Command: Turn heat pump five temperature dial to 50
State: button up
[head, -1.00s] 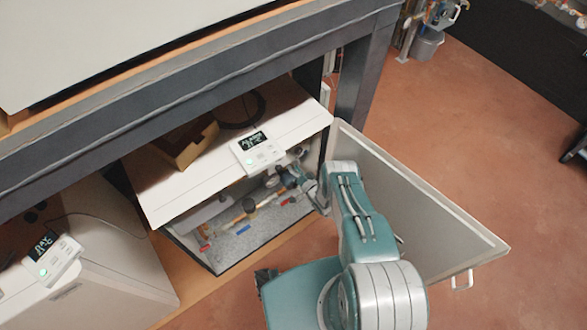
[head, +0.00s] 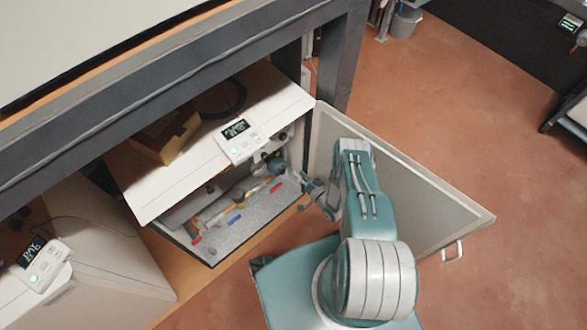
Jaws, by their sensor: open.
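An opened heat pump (head: 215,237) stands under the bench, its inside showing pipes and small coloured tags. A dark round part (head: 277,165), perhaps the temperature dial, sits on the pipework at the right of the opening; its setting is too small to read. Another dark round part (head: 238,197) sits further left on the pipes. My gripper (head: 306,187) is open and empty at the right edge of the opening, apart from the dark round part and to its right. A white control panel (head: 239,139) with a lit display lies on the top cover; its digits are unreadable.
The open door (head: 400,185) stands to the right of my arm, close to it. A second unit with a panel (head: 40,262) is at the lower left. A brown box (head: 168,137) sits on the cover.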

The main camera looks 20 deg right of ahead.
aim_at(282, 137)
jog(key=k, duration=1)
